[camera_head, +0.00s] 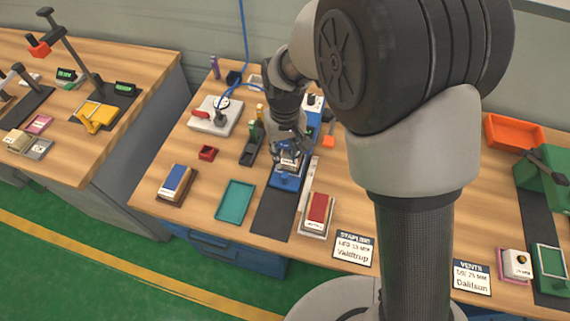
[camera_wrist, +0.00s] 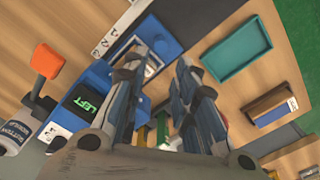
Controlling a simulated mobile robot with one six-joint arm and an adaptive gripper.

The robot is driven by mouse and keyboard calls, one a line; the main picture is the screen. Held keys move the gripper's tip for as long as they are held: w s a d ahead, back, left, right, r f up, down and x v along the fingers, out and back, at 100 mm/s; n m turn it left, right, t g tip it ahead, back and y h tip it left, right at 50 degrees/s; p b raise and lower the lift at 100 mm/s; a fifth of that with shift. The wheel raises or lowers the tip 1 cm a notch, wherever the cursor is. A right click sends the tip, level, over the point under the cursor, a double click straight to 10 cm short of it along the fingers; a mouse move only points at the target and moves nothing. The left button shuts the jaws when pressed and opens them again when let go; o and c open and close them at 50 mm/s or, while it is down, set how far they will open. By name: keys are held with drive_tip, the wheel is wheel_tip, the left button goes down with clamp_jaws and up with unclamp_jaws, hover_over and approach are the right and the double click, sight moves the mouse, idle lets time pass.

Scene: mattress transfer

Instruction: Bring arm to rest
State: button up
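My arm rises in front of the head camera and reaches over the middle workbench. My gripper (camera_head: 287,142) points down over a blue fixture (camera_head: 285,181) on a dark strip (camera_head: 270,217). In the wrist view my gripper (camera_wrist: 167,66) has its two fingers apart, with a gap between the tips. The blue fixture (camera_wrist: 178,53) shows beyond the fingers. A small pale piece sits at the fixture, partly hidden by the left finger; I cannot tell whether the finger touches it.
A teal tray (camera_head: 235,202), a blue-topped block (camera_head: 175,181) and a red-topped block (camera_head: 318,212) lie near the bench front. A grey device with a red handle (camera_head: 215,117) stands behind left. An orange bin (camera_head: 513,132) is at right. Green floor lies in front.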

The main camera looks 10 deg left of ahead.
drive_tip(key=shift+s+r, duration=0.2)
drive_tip(key=shift+r, duration=0.25)
drive_tip(key=shift+d, duration=0.1)
drive_tip(key=s+d+r+m+t, duration=0.1)
drive_tip(key=s+d+r, duration=0.2)
drive_tip(key=d+r, duration=0.35)
drive_tip(key=s+d+r+m+t, duration=0.1)
drive_tip(key=s+d+r+m, duration=0.1)
drive_tip(key=d+r, duration=0.5)
drive_tip(key=s+d+r+m+t, duration=0.1)
drive_tip(key=s+d+r, duration=0.2)
drive_tip(key=s+d, duration=0.2)
drive_tip(key=s+d+r+m+t, duration=0.1)
drive_tip(key=s+d+r, duration=0.2)
drive_tip(key=s, duration=0.6)
drive_tip(key=shift+d+m+t, duration=0.3)
drive_tip(key=shift+d+m, duration=0.1)
drive_tip(key=shift+d, duration=0.45)
